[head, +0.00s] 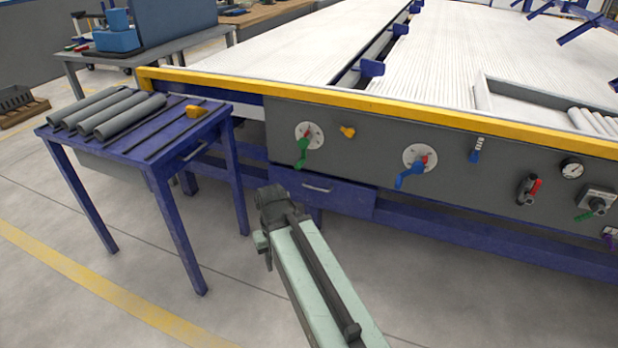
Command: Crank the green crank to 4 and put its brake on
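The green crank (302,152) is on the grey front panel of the long table, towards its left end. Its handle hangs downward from a round white dial (312,131) with a red mark near the hub. The dial's numbers are too small to read. A yellow knob (347,131) sits on the panel just right of the dial; I cannot tell whether it is the brake or how it is set. My gripper (264,252) is at the end of my pale green arm, below the crank in the picture and apart from it. Its fingers are too unclear to judge.
A blue crank (411,174) is further right on the panel, then a small blue lever (475,154), a red-handled valve (530,188) and a gauge (571,168). A blue side table (166,152) with several grey pipes stands left. A drawer (320,193) is below the crank.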

